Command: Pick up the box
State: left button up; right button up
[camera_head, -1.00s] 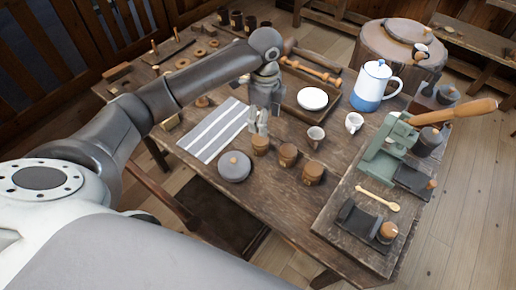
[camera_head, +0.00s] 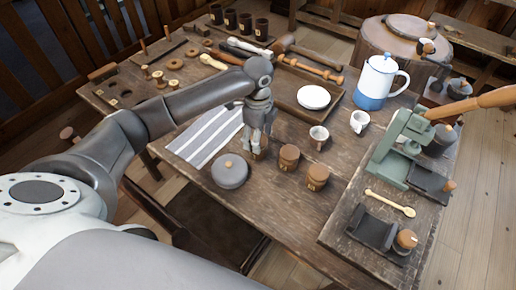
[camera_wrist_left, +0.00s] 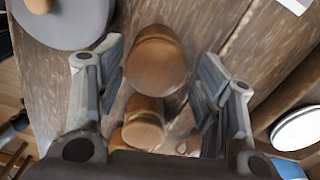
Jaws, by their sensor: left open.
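Several small brown wooden lidded boxes stand on the table, and I cannot tell which one is meant. Two stand clear, the nearer-left one (camera_head: 289,158) and another to its right (camera_head: 317,177). A third is mostly hidden behind my left gripper (camera_head: 257,140), which points down over it. In the left wrist view the left gripper (camera_wrist_left: 160,75) is open, its fingers apart on both sides of a wooden box (camera_wrist_left: 155,65). I see no finger clearly touching it. A second wooden box (camera_wrist_left: 143,128) shows lower between the fingers. My right gripper is out of view.
A round grey lidded pot (camera_head: 230,171) sits left of the gripper, also in the wrist view (camera_wrist_left: 62,22). A striped cloth (camera_head: 205,138) lies behind it.

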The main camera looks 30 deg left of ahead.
pick_arm(q)
jog(key=f, duration=0.4)
jog(key=shift+s+f, duration=0.2)
jog(key=shift+f, duration=0.2)
jog(key=shift+c, duration=1)
jog(key=c, duration=0.6)
jog(key=shift+r, duration=0.15)
